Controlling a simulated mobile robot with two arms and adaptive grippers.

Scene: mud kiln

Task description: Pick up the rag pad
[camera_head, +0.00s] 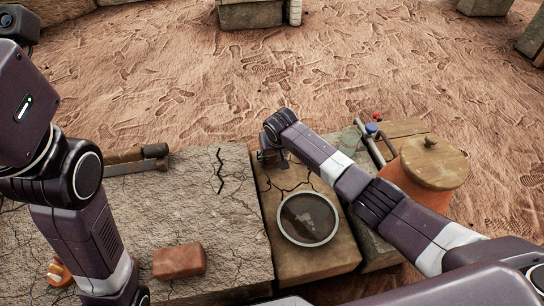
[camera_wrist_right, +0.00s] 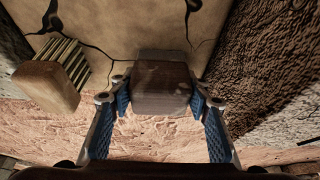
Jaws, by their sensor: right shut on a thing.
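In the right wrist view a brown, block-shaped pad (camera_wrist_right: 162,88), which I take to be the rag pad, sits between the blue-lined fingers of my right gripper (camera_wrist_right: 158,98). The fingers press on its two sides and the gripper is shut on it. Behind it is a cracked, pale surface. In the head view my right gripper (camera_head: 272,158) is at the far end of the cracked board, mostly hidden by its own wrist, and the pad cannot be made out there. My left arm comes down at the left, and its fingers are out of the picture.
A wooden block with ridged layers (camera_wrist_right: 52,82) lies left of the pad. A round dark dish (camera_head: 308,241) stands nearer on the board. A lidded clay pot (camera_head: 432,165) is at the right. A reddish brick (camera_head: 180,260) and a wooden-handled tool (camera_head: 135,160) lie on the left slab.

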